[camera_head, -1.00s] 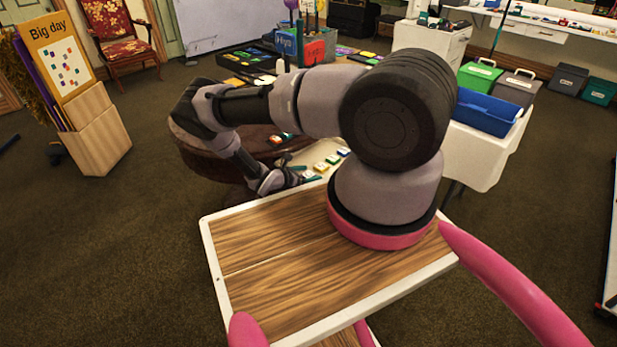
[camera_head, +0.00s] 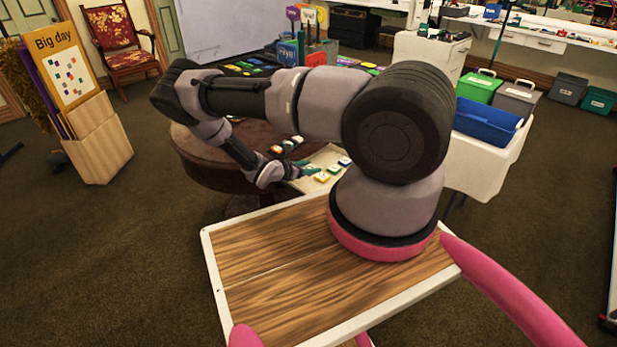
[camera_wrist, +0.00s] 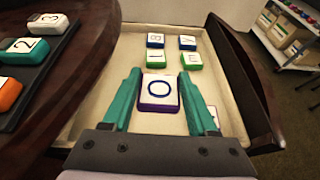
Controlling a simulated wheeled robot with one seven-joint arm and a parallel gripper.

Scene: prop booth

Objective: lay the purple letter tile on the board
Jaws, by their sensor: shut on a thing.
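The purple-edged tile with a letter like O (camera_wrist: 158,92) lies between the teal fingers of my gripper (camera_wrist: 160,85) in the wrist view. The fingers are shut on its two sides. The pale drawer-like tray floor is beneath it; I cannot tell whether the tile touches it. In the head view my gripper (camera_head: 303,171) is low over the pale tray (camera_head: 325,155), with the purple tile not clearly visible. A dark board or rack (camera_wrist: 40,75) with number tiles lies on the brown table at the left of the wrist view; I cannot tell if it is the task's board.
Blue-edged and green-edged tiles (camera_wrist: 187,42) lie farther up the tray. Its brown side wall (camera_wrist: 238,75) stands at the right. The round table (camera_head: 205,155) borders it at the left. A blue bin (camera_head: 488,122) stands on a white stand at the right.

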